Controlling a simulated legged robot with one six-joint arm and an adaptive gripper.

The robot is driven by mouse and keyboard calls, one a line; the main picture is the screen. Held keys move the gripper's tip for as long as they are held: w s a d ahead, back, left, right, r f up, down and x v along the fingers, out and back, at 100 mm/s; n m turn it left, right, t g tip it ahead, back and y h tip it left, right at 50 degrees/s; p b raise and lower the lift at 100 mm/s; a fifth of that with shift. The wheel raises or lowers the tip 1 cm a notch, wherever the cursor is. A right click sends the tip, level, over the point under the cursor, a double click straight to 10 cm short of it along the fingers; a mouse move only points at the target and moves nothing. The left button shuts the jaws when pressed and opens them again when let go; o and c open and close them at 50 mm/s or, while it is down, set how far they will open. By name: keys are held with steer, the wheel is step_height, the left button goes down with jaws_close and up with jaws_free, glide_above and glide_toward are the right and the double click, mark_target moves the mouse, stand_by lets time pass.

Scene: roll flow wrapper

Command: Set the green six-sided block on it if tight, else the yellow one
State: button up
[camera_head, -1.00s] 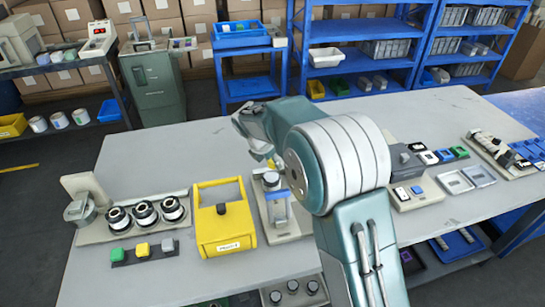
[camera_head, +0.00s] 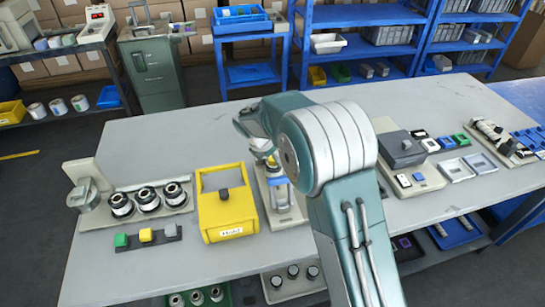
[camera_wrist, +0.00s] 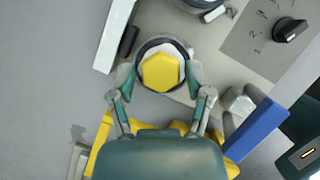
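A green block (camera_head: 121,240), a yellow block (camera_head: 145,235) and a grey block (camera_head: 170,230) sit in a row on a dark strip at the table's front left. My gripper (camera_wrist: 160,74) points down in the wrist view. Its fingers stand on either side of a round, dark-rimmed white piece (camera_wrist: 177,48) with a yellow six-sided top (camera_wrist: 160,72). Whether the fingers press on it is unclear. In the head view my arm partly hides this spot, above a pale stand with a blue part (camera_head: 280,190).
A yellow box (camera_head: 226,200) with a dark knob stands just left of the stand. Three black-and-white round pieces (camera_head: 148,198) sit in a pale holder at left. A grey device (camera_head: 402,150) and small trays (camera_head: 468,165) lie to the right. The table's back left is clear.

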steer(key=shift+d+r, duration=0.1)
stand_by(0.3)
steer(key=v, duration=1.2)
steer(key=s+d+r+m+y, duration=0.1)
steer(key=s+d+r+m, duration=0.4)
steer(key=d+r+m, duration=0.15)
steer(key=s+d+r+m+t+y, duration=0.1)
steer(key=s+d+m, duration=0.6)
steer(key=s+m, duration=0.3)
steer(key=s+d+m+t+y, duration=0.1)
steer(key=s+d+m, duration=0.6)
steer(key=s, duration=0.8)
steer(key=shift+s+r+m, duration=0.4)
steer(key=shift+m, duration=1.35)
